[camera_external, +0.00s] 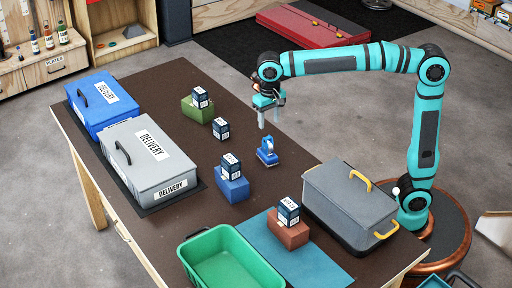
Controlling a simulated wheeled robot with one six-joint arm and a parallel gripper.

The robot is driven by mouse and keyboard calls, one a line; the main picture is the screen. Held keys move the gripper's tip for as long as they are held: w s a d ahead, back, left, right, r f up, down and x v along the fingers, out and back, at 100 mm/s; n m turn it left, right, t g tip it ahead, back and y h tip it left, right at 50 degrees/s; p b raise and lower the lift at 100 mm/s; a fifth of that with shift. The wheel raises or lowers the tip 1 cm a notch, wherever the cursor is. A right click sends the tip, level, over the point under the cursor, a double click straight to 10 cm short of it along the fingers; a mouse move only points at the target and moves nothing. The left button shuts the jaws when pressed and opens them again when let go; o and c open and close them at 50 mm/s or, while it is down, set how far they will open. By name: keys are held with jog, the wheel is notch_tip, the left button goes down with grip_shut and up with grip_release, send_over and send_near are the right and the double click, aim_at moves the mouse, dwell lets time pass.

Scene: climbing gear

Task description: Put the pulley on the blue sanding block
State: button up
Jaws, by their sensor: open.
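The blue pulley (267,152) stands on the dark table top near the middle of the table. The blue sanding block (233,190) lies to its left and nearer the camera. A small dark blue and white box (231,167) sits on top of that block. My gripper (268,122) is open and empty, fingers pointing down. It appears above the pulley in the picture, apart from it; its exact height is hard to judge.
Similar boxes sit on a green block (190,110), on a reddish-brown block (282,236), and on the table (221,130). Blue (88,92) and grey (165,150) delivery boxes line the left. A green bin (222,236) and grey lidded case (335,192) stand in front.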

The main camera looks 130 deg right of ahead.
jog(key=s+a+r+n+t+h, duration=0.1)
jog(key=a+r+n+t, duration=0.35)
jog(key=a, duration=0.65)
jog(key=s+a+r+n+t+h, duration=0.2)
jog(key=a+r+n+t, duration=0.25)
jog(key=a, duration=0.65)
jog(key=s+a+r+n+t+y, duration=0.3)
jog(key=s+a+n+t, duration=0.5)
jog(key=s+a, duration=0.5)
jog(key=shift+s+a+r+n, duration=0.2)
jog(key=shift+a+r+n, duration=0.25)
jog(key=shift+a, duration=0.75)
